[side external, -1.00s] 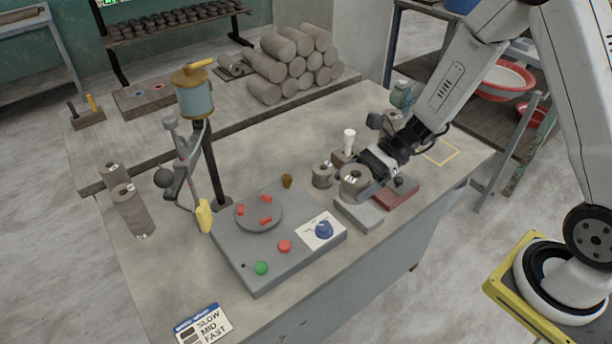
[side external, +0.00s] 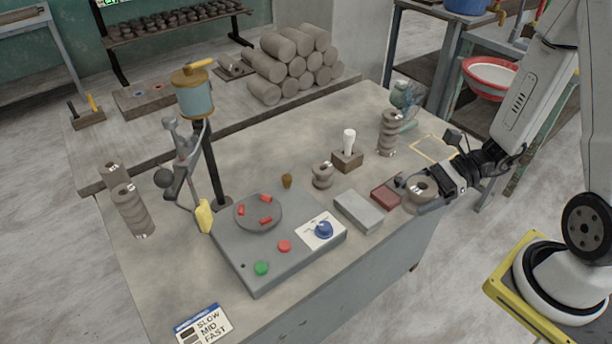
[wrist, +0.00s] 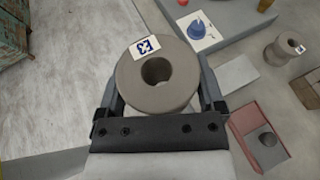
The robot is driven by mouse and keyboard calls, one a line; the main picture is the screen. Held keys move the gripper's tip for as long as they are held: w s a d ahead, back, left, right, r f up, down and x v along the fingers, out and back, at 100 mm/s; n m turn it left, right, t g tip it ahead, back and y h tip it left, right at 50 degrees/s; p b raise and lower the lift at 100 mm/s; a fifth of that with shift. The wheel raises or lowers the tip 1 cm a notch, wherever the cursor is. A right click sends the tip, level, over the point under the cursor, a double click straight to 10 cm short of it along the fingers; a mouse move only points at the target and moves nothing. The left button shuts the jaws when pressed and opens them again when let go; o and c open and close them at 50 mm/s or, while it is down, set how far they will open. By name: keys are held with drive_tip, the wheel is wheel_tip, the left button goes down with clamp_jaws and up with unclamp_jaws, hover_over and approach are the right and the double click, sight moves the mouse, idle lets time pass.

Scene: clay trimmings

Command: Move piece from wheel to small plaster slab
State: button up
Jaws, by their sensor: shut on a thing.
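My gripper (side external: 428,202) is shut on a grey clay ring (side external: 417,192) with a centre hole and a white label. In the wrist view the ring (wrist: 150,88) sits between both fingers, and its label seems to read E3. In the side view it is held at the table's right edge, right of the red tray. The wheel (side external: 270,222), a grey disc with red pads, has no clay on it. A light grey slab (side external: 358,212), seemingly the small plaster slab, lies bare between wheel and tray; it also shows in the wrist view (wrist: 237,73).
The red tray (side external: 386,195) holds a dark ball, clearer in the wrist view. A similar clay ring (side external: 323,180) stands behind the slab. A stack of rings (side external: 388,140) and a block with a white-handled tool (side external: 347,160) stand further back. A yellow outline (side external: 432,149) is empty.

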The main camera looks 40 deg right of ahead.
drive_tip(key=w+f, duration=0.4)
drive_tip(key=w, duration=0.5)
hover_over(359, 207)
drive_tip(key=shift+s+f, duration=0.15)
drive_tip(key=shift+f, duration=1.2)
drive_tip(key=shift+s+f, duration=0.1)
drive_tip(key=shift+f, duration=1.25)
drive_tip(key=shift+w+f, duration=0.15)
drive_tip(key=shift+f, duration=0.05)
drive_tip(key=shift+w+f, duration=0.1)
drive_tip(key=shift+f, duration=1.5)
drive_tip(key=shift+f, duration=0.1)
drive_tip(key=o, duration=1.2)
